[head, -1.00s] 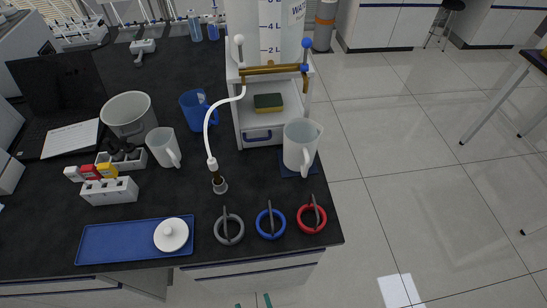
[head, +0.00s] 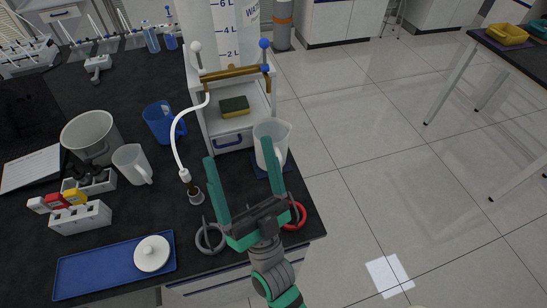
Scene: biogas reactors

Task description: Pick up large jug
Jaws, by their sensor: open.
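The large jug (head: 271,133) is a translucent white pitcher, upright on a dark blue mat (head: 261,169) near the bench's right edge. Its handle faces the front right. My gripper (head: 239,149), with teal fingers, is open and empty in front of the jug. Its right finger overlaps the jug's lower part in the picture; I cannot tell whether they touch. Its left finger lies left of the jug, over the dark bench. A smaller white jug (head: 130,163) and a blue jug (head: 158,122) stand further left.
A white stand with a sponge (head: 234,106) and a graduated tank (head: 228,35) rises behind the jug. A curved white tube (head: 175,143) stands left of my gripper. Grey (head: 209,239) and red (head: 296,216) rings lie near the front edge. The floor right of the bench is open.

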